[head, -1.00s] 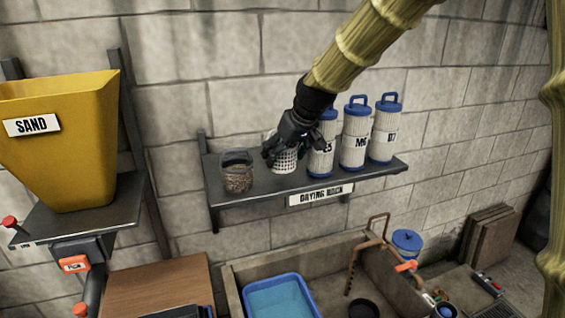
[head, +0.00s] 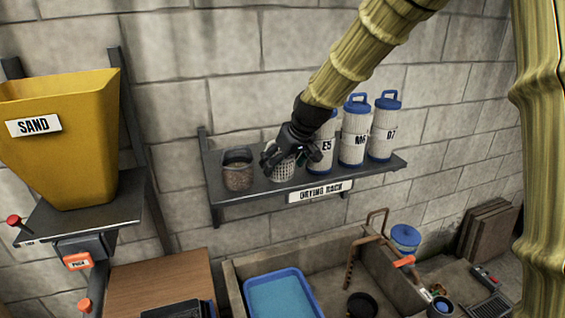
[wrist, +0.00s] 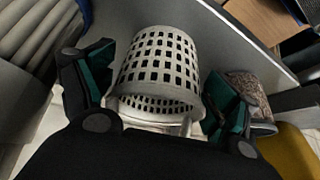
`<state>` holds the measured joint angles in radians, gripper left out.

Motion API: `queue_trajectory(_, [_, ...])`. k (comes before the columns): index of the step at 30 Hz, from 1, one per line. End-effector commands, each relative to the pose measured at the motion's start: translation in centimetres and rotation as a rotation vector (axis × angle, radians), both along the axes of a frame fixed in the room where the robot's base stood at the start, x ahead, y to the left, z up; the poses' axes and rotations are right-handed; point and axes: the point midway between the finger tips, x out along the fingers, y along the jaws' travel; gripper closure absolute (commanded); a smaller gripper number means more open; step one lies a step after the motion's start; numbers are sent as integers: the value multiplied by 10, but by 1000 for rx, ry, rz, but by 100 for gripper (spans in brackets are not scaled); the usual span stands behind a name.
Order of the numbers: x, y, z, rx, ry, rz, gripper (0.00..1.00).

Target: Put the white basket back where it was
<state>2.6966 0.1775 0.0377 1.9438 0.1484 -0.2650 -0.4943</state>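The white basket (head: 283,168), a perforated round cup, is on or just above the drying rack shelf (head: 256,191), between a wire-handled jar and the filter cartridges. I cannot tell whether its bottom touches the shelf. My gripper (head: 282,150) reaches down over it, one finger on each side. In the wrist view, the basket (wrist: 158,70) fills the space between my two dark fingers with green pads (wrist: 156,92). The pads appear to meet its rim at left and right. Its rim faces my palm, which hides part of it.
The jar of brown grains (head: 238,170) stands close left of the basket. The cartridge marked E5 (head: 322,152) stands close right, then M6 (head: 354,135) and D7 (head: 384,130). A yellow sand hopper (head: 60,150) is at far left; a blue tray (head: 283,297) is below.

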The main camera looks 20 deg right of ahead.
Motion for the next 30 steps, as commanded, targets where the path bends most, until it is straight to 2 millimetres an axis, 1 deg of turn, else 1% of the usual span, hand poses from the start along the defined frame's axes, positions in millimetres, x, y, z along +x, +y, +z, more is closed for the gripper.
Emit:
queue_trajectory(5, [0,0,1,0,0,0,13])
queue_trajectory(11, [-4,-1,10,0,-2,1,13])
queue_trajectory(17, [-15,-5,30,-1,-3,1,13])
queue_trajectory(30, [-44,-16,82,0,-3,0,13])
